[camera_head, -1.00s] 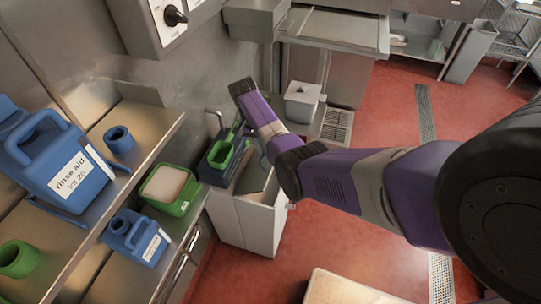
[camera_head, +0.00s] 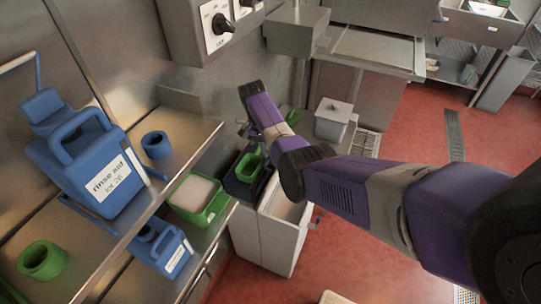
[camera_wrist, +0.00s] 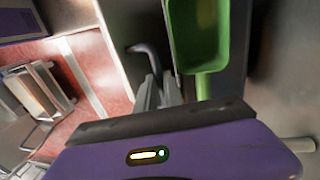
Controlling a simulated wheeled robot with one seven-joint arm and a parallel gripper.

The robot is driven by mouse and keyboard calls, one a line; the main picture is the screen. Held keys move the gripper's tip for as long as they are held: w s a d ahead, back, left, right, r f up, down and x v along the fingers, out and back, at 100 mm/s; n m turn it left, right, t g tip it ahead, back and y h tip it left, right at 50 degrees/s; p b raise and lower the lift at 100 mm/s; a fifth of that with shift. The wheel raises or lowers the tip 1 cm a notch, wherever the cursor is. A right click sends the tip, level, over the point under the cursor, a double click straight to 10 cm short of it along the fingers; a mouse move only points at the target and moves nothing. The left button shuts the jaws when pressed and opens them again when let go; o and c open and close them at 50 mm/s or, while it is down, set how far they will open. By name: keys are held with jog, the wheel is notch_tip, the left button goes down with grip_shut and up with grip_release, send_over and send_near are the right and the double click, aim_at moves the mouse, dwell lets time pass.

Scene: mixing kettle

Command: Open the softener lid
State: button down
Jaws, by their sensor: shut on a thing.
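A white bin (camera_head: 263,240) stands below the shelves in the head view. Its front part shows a light, open-looking inside. A dark panel (camera_head: 233,187) with a green scoop-like tray (camera_head: 249,167) is at its back left; I cannot tell whether this panel is the softener lid. My gripper (camera_head: 243,129) is above and behind it, partly hidden by my wrist. In the wrist view, the fingers of my gripper (camera_wrist: 160,92) are shut at a dark curved handle (camera_wrist: 146,56), left of the green tray (camera_wrist: 197,35). The handle's joint is hidden.
Steel shelves on the left hold a blue rinse aid jug (camera_head: 85,165), a green-rimmed tub (camera_head: 196,199) and a smaller blue jug (camera_head: 160,248). A white container (camera_head: 333,118) stands behind the bin. Red floor (camera_head: 400,155) lies open to the right.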

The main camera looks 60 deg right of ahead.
jog(key=shift+s+a+f, duration=0.15)
jog(key=shift+a+f, duration=0.1)
jog(key=shift+f, duration=0.1)
jog(key=c, duration=1.5)
grip_release()
jog(key=shift+r, duration=0.1)
jog(key=shift+d+r, duration=0.1)
jog(key=shift+r, duration=0.1)
jog(key=shift+w+r, duration=0.2)
jog(key=shift+r, duration=0.05)
jog(key=v, duration=0.7)
jog(key=shift+s, duration=0.1)
